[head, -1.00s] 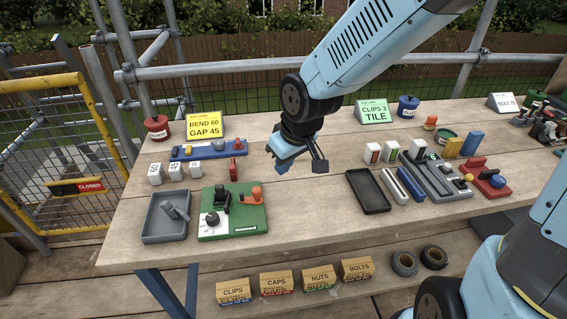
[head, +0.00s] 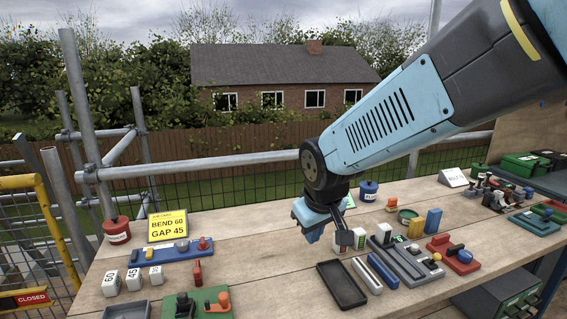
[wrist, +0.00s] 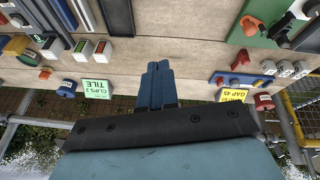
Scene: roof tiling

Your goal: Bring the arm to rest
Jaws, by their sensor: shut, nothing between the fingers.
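My gripper (head: 340,238) is at the end of my blue arm, above the wooden bench (head: 240,255), left of the white blocks. In the wrist view its fingers (wrist: 157,85) lie side by side, shut, with nothing between them. The arm comes down from the upper right in the head view and hides part of the green card behind the gripper.
A black tray (head: 342,284) lies in front of the gripper. A grey jig (head: 412,262) and a red fixture (head: 453,254) stand right of it. A green fixture (head: 197,303), blue rail (head: 158,253) and yellow card (head: 168,226) are at left. Scaffold rails (head: 200,163) run behind.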

